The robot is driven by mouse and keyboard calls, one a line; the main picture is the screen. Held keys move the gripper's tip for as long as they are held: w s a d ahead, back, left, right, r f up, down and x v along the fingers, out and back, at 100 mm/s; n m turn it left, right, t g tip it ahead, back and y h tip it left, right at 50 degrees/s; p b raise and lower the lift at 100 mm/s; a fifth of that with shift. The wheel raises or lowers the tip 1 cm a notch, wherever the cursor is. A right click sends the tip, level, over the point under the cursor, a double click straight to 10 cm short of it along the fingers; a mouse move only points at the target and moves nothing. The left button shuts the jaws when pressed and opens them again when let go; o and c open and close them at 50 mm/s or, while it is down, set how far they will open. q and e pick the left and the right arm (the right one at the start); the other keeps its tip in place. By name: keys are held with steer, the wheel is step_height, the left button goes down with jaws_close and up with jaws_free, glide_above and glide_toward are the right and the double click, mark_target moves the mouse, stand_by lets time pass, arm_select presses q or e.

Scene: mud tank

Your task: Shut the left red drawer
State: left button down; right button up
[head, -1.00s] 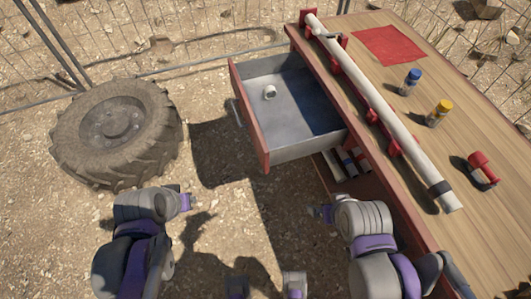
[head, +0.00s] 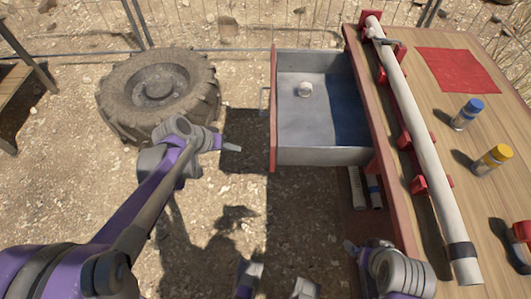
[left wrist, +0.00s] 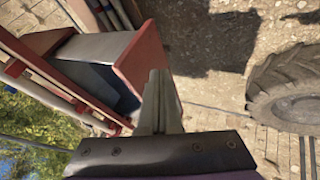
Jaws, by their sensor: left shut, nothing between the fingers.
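The left red drawer (head: 274,150) stands pulled out from the workbench's left side, its red front panel facing left. A small white cylindrical object lies inside it. My left gripper (head: 232,147) is shut and empty, a short way left of the drawer front and apart from it in the head view. In the left wrist view, the shut fingers (left wrist: 158,85) point toward the drawer's red front (left wrist: 145,58) and overlap its edge in the picture. My right gripper (head: 350,247) is by the bench's lower front; its fingers are too small to judge.
A large tyre (head: 160,88) lies left of the drawer, close behind my left gripper. The wooden bench top (head: 445,140) holds a long pale pole (head: 425,140), a red cloth (head: 458,70), a blue-capped can (head: 467,114) and a yellow-capped can (head: 492,160). Bare ground lies below the drawer.

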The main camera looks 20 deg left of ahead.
mark_target(365, 154)
arm_select(q)
steer(key=w+d+f+b, duration=0.2)
steer(key=w+d+f, duration=0.4)
steer(key=d+f, duration=0.1)
steer(key=shift+f+b, duration=0.4)
steer(key=shift+f, duration=0.05)
steer(key=shift+d, duration=0.1)
steer(key=w+d, duration=0.3)
steer(key=d, duration=0.7)
steer(key=w+d, duration=0.3)
steer(key=d, duration=0.8)
steer(key=w+d, duration=0.3)
steer(key=d, duration=0.7)
steer(key=shift+d+p, duration=0.2)
steer(key=shift+p, duration=0.1)
steer(key=shift+d+r, duration=0.1)
steer(key=shift+d, duration=0.25)
